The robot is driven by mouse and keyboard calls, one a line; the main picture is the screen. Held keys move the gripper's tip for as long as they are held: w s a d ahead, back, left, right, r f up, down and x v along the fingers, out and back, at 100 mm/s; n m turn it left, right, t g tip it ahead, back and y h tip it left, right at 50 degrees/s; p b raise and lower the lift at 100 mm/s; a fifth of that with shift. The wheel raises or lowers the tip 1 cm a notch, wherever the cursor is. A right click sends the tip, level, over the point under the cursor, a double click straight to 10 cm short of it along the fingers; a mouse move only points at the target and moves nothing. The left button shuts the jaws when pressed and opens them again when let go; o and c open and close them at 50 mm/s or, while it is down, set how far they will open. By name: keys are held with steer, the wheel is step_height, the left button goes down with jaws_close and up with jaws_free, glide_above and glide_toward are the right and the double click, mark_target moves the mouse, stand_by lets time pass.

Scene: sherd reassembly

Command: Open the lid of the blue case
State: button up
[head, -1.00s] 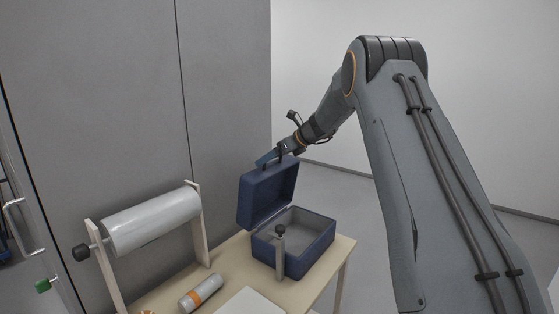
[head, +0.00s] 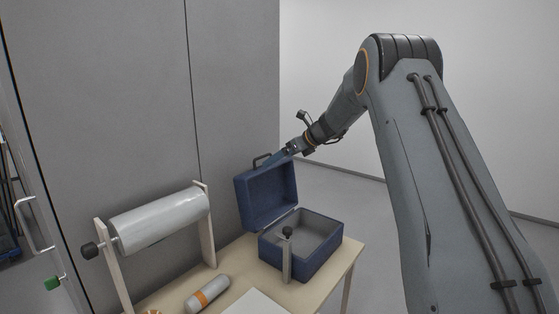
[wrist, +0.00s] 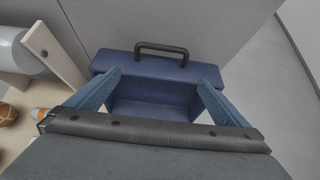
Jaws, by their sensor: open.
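The blue case (head: 318,267) stands on the right part of a wooden table. Its lid (head: 266,197) is raised, standing up and tilted back from the open grey-lined box. The lid's dark handle (head: 262,159) is on its top edge; it also shows in the wrist view (wrist: 162,48). My gripper (head: 277,160) is at the lid's upper right, close to its top edge. In the wrist view its two blue fingers (wrist: 160,82) are spread wide with the lid beyond and between them. Nothing is held. Whether a finger touches the lid, I cannot tell.
A grey roll (head: 160,217) on a wooden stand is at the table's left. A grey cylinder with an orange band (head: 208,294) and a white sheet (head: 257,303) lie in front. A post with a black knob (head: 287,254) stands before the case. A grey wall (head: 235,90) is behind.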

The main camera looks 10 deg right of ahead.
steer(key=b+v, duration=0.1)
steer(key=v, duration=0.5)
steer(key=shift+s+d+r+b, duration=0.15)
steer(key=shift+s+d+b, duration=0.1)
steer(key=shift+b, duration=0.1)
